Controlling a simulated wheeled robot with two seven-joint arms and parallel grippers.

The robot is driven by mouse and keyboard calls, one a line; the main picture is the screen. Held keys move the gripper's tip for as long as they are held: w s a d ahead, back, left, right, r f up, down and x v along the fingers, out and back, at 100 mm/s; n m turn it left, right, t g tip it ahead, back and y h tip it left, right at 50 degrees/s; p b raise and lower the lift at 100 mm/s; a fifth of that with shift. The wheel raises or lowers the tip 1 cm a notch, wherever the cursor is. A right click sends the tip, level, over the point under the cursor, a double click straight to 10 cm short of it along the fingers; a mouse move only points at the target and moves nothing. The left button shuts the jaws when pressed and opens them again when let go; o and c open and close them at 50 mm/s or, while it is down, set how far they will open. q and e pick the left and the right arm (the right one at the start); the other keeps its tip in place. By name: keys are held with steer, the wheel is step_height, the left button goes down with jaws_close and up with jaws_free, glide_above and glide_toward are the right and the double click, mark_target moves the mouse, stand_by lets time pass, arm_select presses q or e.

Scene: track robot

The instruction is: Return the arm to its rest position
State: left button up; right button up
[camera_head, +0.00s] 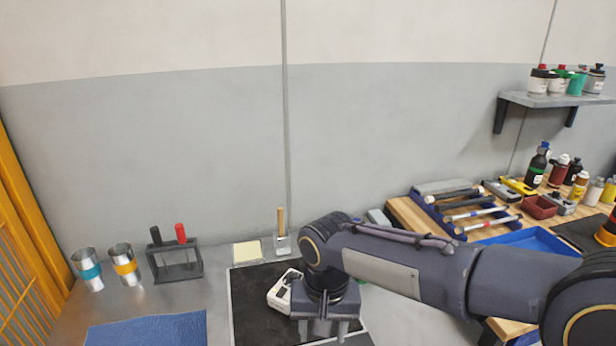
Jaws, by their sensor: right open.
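My right arm reaches in from the right across the picture. Its gripper (322,331) points down over the black mat (250,300) on the grey table. The two fingers are apart, and I see nothing held between them. A white device (281,293) lies on the mat just left of the gripper and is partly hidden by it. I cannot tell whether they touch. My left gripper is not in view.
Two steel cups (126,266), a black rack (178,262) and a blue cloth (150,330) are at the left. A wooden-handled tool (281,235) stands behind the mat. A wooden bench (415,216) with tools and bottles is at the right, below a shelf (555,101).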

steer(key=s+d+r+t+y+p, duration=0.1)
steer(key=s+d+r+y, duration=0.2)
steer(key=d, duration=0.4)
steer(key=s+d+r+t+p, duration=0.1)
steer(key=s+d+r, duration=0.1)
steer(key=s+d, duration=0.4)
steer(key=s+d+m+t+p, duration=0.1)
steer(key=s+d+t, duration=0.2)
steer(key=s+d, duration=0.2)
steer(key=shift+s+d+f+t+y+p, duration=0.15)
steer(key=shift+s+f+t+y+p, duration=0.2)
steer(key=shift+s, duration=0.8)
